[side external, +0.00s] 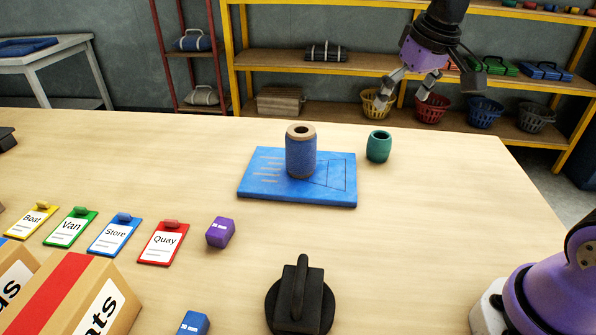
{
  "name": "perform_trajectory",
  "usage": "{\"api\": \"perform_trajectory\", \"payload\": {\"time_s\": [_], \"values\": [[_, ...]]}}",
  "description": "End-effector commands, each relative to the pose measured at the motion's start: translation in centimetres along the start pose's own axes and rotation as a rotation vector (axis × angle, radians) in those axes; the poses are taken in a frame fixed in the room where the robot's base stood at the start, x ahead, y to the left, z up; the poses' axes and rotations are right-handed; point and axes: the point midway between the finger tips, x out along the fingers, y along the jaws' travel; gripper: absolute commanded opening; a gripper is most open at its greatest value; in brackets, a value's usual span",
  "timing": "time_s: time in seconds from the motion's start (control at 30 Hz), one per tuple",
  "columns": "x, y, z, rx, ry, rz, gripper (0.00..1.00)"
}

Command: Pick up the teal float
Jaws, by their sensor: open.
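The teal float (379,146) is a small hollow cylinder standing upright on the wooden table, to the right of a blue board. My gripper (405,95) is open and empty. In the picture it appears above and slightly right of the float, with its fingers spread and angled down. It is clear of the float, though the exact height and depth between them cannot be told from this one view.
A blue spool (301,155) stands on the blue board (258,184), left of the float. A black tool (300,297), a purple block (220,232) and coloured label cards (163,243) lie nearer. Boxes (75,295) fill the near left. Table around the float's right is clear.

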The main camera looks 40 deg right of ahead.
Motion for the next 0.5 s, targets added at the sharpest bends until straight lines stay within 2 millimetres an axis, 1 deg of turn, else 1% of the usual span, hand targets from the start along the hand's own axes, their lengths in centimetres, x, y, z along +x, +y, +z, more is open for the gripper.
{"api": "perform_trajectory", "payload": {"time_s": [0.03, 0.1, 0.17, 0.2, 0.3, 0.4, 0.5], "values": [[1.4, 1.1, -1.7, 0.029, -0.033, 0.009, 1.00], [3.2, 2.6, -3.7, 0.067, -0.069, 0.019, 1.00], [5.0, 3.9, -5.1, 0.097, -0.098, 0.026, 1.00], [6.1, 4.8, -5.9, 0.116, -0.116, 0.030, 1.00], [8.8, 6.8, -7.1, 0.156, -0.154, 0.038, 1.00], [10.8, 8.1, -7.6, 0.182, -0.178, 0.042, 1.00], [11.9, 8.9, -7.8, 0.197, -0.190, 0.044, 1.00]]}}
